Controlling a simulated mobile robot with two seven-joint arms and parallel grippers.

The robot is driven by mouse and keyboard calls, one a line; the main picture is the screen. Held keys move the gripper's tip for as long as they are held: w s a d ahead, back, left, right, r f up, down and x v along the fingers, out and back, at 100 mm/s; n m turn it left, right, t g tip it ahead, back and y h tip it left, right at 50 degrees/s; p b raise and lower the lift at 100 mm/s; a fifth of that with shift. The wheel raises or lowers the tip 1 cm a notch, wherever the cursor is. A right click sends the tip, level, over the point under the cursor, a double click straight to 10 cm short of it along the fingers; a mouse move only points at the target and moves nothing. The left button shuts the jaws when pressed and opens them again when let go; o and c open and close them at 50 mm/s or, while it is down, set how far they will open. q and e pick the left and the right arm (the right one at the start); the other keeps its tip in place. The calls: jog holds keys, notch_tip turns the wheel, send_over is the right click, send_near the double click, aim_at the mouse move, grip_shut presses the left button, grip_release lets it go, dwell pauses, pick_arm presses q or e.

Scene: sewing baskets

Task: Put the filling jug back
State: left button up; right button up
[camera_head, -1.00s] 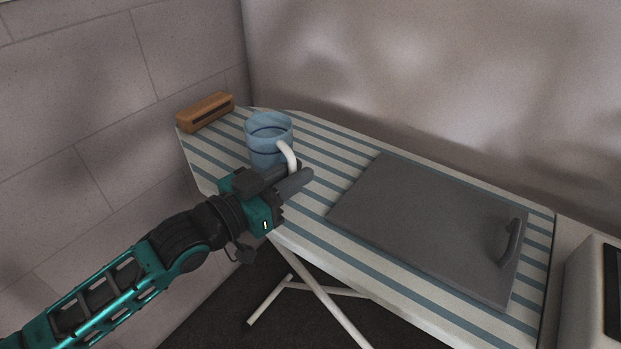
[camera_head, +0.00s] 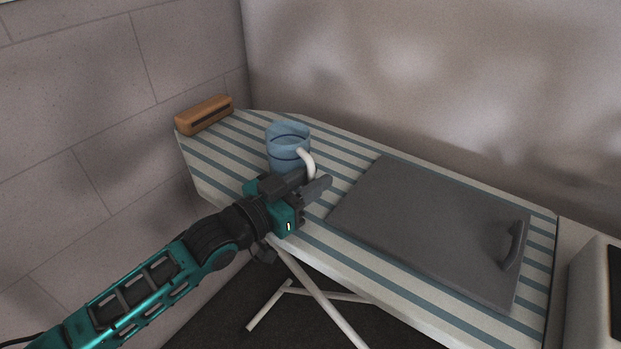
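The filling jug (camera_head: 287,146) is a translucent blue jug with a white handle (camera_head: 308,162). It is upright over the striped ironing board (camera_head: 340,249), left of the grey panel. I cannot tell whether its base touches the board. My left gripper (camera_head: 318,182) is at the jug's handle, with its fingers on either side of the handle's lower part. It appears shut on the handle. The gripper hides the lower front of the jug. My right gripper is not in view.
A wooden block with a dark slot (camera_head: 204,115) stands at the board's far left end. A grey flat panel with a handle (camera_head: 430,228) covers the board's right part. A pale appliance (camera_head: 590,296) stands at the right edge. Striped board around the jug is bare.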

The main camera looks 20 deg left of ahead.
pick_arm(q)
jog(key=shift+o, duration=1.2)
jog(key=shift+r, duration=0.15)
jog(key=v, duration=1.2)
jog(key=shift+p, duration=0.4)
jog(key=shift+s, duration=0.1)
